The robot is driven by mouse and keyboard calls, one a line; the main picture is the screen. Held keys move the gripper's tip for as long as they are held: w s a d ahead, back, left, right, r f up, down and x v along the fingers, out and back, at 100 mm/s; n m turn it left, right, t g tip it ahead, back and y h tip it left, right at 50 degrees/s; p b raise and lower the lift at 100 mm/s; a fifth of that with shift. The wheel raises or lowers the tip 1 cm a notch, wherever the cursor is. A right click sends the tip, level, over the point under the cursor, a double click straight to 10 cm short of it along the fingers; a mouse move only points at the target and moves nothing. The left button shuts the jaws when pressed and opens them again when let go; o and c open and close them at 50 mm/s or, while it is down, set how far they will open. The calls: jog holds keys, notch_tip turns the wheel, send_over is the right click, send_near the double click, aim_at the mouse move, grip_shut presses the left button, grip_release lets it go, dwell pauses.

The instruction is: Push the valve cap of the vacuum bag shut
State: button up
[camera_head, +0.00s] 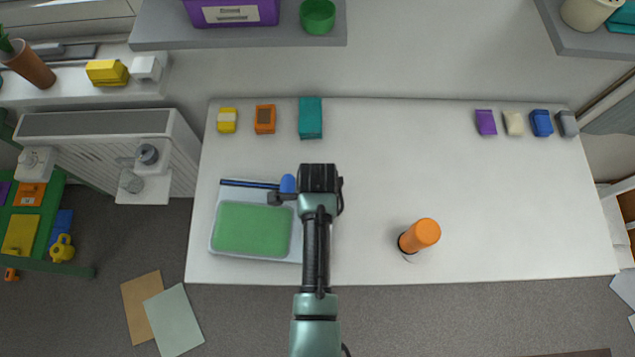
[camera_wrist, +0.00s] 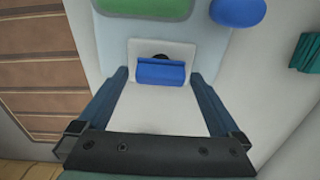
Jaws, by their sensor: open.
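The vacuum bag (camera_head: 214,240) is a pale, clear bag holding a green block of contents (camera_head: 252,228). It lies on the white table left of my arm. In the wrist view the blue valve cap (camera_wrist: 162,73) sits on a white square plate, with a dark round spot showing just behind it. The cap looks raised. My gripper (camera_wrist: 160,80) is open, with one finger on either side of the plate and the cap between them, apart from both fingers. In the head view my gripper (camera_head: 281,198) hides the valve.
A blue oval piece (camera_head: 288,183) is beside the gripper, at the end of the bag's dark strip (camera_head: 248,184). A teal box (camera_head: 310,118) stands behind. An orange cylinder (camera_head: 425,232) stands to the right. The table's right middle is clear.

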jog(key=c, duration=1.2)
jog(key=shift+a+f+h, duration=0.45)
jog(key=shift+a+h, duration=0.15)
jog(key=shift+h, duration=0.5)
jog(key=shift+c, duration=0.2)
jog(key=shift+w+a+f+h+b, duration=0.15)
jog(key=shift+a+f+h+b, duration=0.35)
jog(key=shift+h+b, duration=1.1)
jog(key=shift+b, duration=0.1)
jog(key=o, duration=1.2)
jog(key=shift+g, duration=0.3)
jog(key=shift+o, duration=0.2)
